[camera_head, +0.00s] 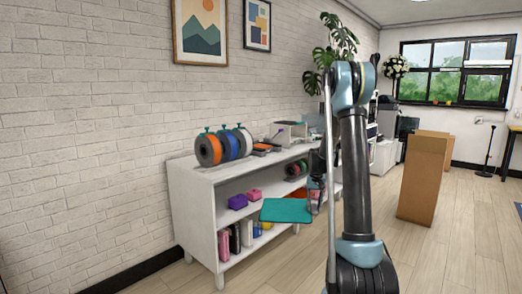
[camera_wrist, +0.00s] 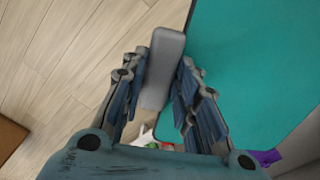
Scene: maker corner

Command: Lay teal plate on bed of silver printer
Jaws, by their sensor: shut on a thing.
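The teal plate (camera_head: 287,210) hangs in the air, roughly level, in front of the white shelf in the head view. It fills the right of the wrist view (camera_wrist: 262,65). My gripper (camera_head: 316,188) is at the plate's right side, partly hidden by my arm. In the wrist view my gripper (camera_wrist: 160,80) is shut on the plate's grey tab (camera_wrist: 162,65). A small pale grey box-like device (camera_head: 290,131) stands on the shelf top; I cannot tell whether it is the silver printer. No printer bed is clearly visible.
The white shelf (camera_head: 196,200) along the wall holds orange (camera_head: 208,151), blue (camera_head: 229,145) and grey spools on top, with purple and pink boxes below. A tall cardboard box (camera_head: 421,180) stands at the right. The wooden floor between is clear.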

